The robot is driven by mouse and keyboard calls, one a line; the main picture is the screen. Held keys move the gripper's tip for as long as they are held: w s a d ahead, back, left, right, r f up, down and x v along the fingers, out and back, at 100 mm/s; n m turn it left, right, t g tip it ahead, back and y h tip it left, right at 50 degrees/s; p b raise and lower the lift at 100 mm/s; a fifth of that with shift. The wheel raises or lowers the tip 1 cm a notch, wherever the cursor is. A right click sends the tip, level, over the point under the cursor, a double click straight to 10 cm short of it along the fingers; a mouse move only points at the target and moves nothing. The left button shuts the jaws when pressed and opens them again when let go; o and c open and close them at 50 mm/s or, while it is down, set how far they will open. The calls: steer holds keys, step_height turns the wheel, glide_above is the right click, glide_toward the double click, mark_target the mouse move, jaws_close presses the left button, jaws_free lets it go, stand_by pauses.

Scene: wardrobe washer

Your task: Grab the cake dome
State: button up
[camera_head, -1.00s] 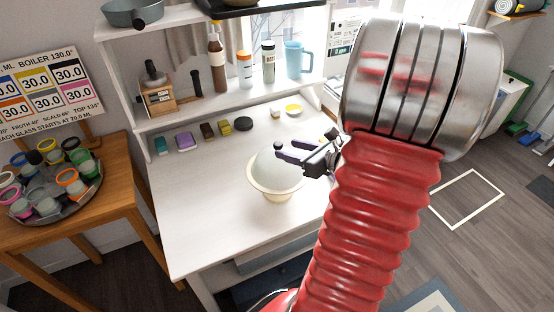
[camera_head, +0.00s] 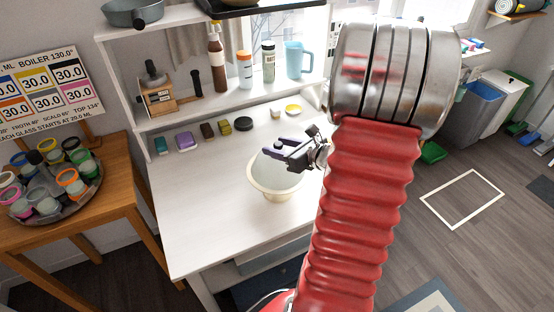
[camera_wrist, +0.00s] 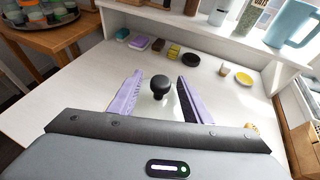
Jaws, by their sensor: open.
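The cake dome (camera_head: 264,170) is a pale, see-through cover on a cream footed stand (camera_head: 275,194) on the white desk, in the head view. My gripper (camera_head: 272,147) is over the top of the dome, and its jaws hide the dome's top there. In the wrist view, a black round knob (camera_wrist: 161,82) shows between the two purple-padded fingers of my gripper (camera_wrist: 158,80). The fingers are open, with a gap on each side of the knob. The dome's clear body is hard to make out in the wrist view.
Small coloured blocks and dishes, such as a purple block (camera_head: 187,141) and a black disc (camera_head: 243,124), lie along the back of the desk. A shelf (camera_head: 215,104) holds bottles and a blue pitcher (camera_head: 298,60). The desk's left front (camera_head: 195,235) is clear.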

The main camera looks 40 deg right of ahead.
steer(key=shift+w, duration=0.1)
stand_by(0.5)
steer(key=shift+f, duration=0.1)
jaws_close()
stand_by(0.4)
